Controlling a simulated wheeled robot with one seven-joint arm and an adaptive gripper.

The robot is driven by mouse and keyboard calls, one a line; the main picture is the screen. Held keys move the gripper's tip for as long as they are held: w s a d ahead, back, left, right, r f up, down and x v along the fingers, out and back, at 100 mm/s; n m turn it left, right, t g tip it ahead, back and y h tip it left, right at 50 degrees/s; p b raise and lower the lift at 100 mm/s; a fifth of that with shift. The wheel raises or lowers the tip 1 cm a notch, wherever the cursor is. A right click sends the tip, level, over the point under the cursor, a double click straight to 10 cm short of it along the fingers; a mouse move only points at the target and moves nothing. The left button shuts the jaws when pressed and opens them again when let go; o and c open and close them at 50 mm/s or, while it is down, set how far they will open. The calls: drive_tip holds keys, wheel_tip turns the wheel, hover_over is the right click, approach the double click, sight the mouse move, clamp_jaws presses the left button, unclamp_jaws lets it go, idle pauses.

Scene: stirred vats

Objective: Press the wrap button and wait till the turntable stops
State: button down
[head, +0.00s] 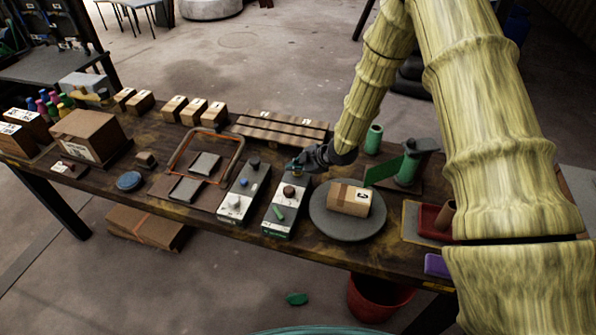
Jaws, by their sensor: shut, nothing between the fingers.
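A round grey turntable (346,225) stands on the workbench, with a brown cardboard box (347,199) on it. To its left lies a pale control box (279,229) with a dark brown round button (290,191) and a green part (279,212) on top. I cannot read its label. My gripper (295,168) is shut and empty, just behind and above the brown button; whether it touches anything is not clear. Its arm comes in from the upper right. A green upright post (409,165) with a green sheet (382,172) stands behind the turntable on the right.
A second pale control box (235,206) lies left of the first. An orange-framed fixture (203,162), a large carton (88,136) and several small boxes fill the bench's left side. A wooden pallet (281,129) lies at the back. A red tray (430,222) is at right.

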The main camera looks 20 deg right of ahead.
idle(0.6)
drive_tip(key=shift+r+p, duration=0.65)
drive_tip(key=shift+r, duration=0.25)
